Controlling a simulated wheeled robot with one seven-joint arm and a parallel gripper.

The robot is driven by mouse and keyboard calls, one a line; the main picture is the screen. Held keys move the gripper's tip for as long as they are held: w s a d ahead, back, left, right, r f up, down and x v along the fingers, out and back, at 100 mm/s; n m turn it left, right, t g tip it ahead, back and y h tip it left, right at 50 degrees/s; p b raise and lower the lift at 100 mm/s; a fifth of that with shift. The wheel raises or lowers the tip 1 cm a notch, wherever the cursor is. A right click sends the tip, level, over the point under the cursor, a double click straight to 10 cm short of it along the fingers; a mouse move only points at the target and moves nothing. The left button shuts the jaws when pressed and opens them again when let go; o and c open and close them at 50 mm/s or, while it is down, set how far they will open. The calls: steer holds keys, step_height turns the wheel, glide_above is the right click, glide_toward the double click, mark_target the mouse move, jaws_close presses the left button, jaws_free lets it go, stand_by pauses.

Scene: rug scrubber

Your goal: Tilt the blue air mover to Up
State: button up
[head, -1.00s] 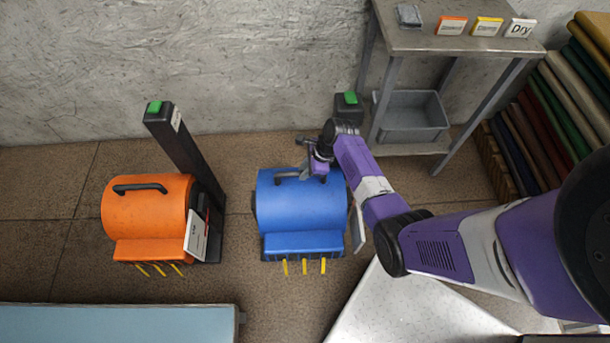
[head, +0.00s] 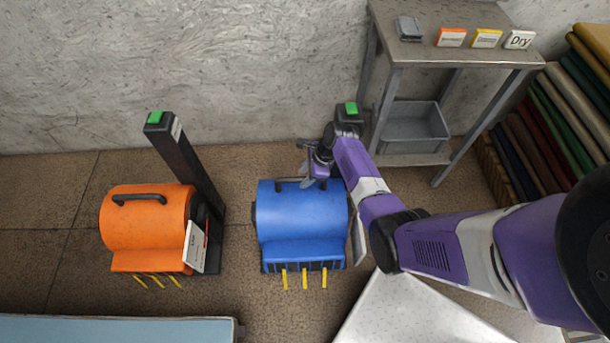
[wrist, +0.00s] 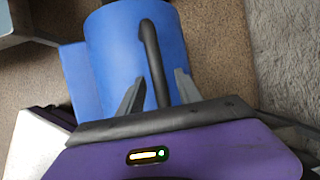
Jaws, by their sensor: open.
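The blue air mover (head: 302,212) stands on the brown floor in the middle of the head view, its outlet side with yellow prongs facing the bottom of the picture. It also fills the upper middle of the wrist view (wrist: 108,50). A dark handle (wrist: 152,58) runs along its top. My gripper (head: 310,172) is at the top back of the blue air mover. In the wrist view its open fingers (wrist: 158,92) are on either side of the handle's near end. I cannot tell whether they touch it.
An orange air mover (head: 148,218) with a dark post and green button stands to the left. A metal table (head: 440,42) with cards and a grey bin (head: 412,126) is at the back right. A pale blue surface (head: 110,328) lies at the front left.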

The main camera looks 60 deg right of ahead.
steer(key=p+v, duration=0.2)
steer(key=v, duration=0.5)
steer(key=shift+s+d+r, duration=0.15)
steer(key=shift+r, duration=0.2)
steer(key=shift+c, duration=0.3)
